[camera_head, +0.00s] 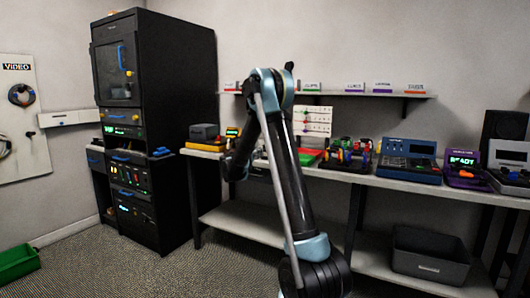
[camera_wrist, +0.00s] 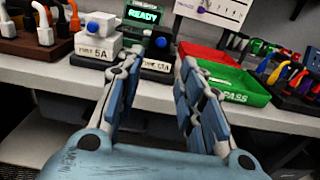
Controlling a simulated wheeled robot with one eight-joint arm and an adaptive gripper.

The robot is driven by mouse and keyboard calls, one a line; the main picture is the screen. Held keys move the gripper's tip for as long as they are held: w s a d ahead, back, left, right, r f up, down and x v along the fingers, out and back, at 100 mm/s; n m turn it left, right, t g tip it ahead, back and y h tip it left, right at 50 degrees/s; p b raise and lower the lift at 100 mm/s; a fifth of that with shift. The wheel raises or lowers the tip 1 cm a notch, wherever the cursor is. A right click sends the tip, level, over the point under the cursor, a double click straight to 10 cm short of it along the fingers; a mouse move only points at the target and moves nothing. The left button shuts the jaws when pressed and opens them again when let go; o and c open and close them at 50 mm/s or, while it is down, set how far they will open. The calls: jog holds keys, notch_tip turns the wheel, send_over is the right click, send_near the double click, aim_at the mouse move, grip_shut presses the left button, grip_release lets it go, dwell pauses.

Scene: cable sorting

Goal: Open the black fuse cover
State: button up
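In the wrist view, a black fuse cover (camera_wrist: 158,50) with a round blue knob sits behind a white label that seems to read FUSE 13A. To its left is a white fuse block (camera_wrist: 98,44) labelled FUSE 5A, also with a blue knob. My gripper (camera_wrist: 160,62) is open and empty in front of the table edge. Its two fingers point toward the black cover, one on each side of it in the picture. I cannot tell how far the fingertips are from the cover. In the head view my arm hides this area.
A green display (camera_wrist: 142,15) reading READY stands behind the fuses. A red and green tray (camera_wrist: 232,97) marked PASS lies to the right, close to the right finger. Connector racks stand at both sides. The white table's front edge (camera_wrist: 60,76) runs below.

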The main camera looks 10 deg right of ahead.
jog(key=x, duration=1.1)
jog(key=shift+w+d, duration=0.1)
jog(key=shift+w, duration=0.1)
jog(key=c, duration=0.8)
grip_shut()
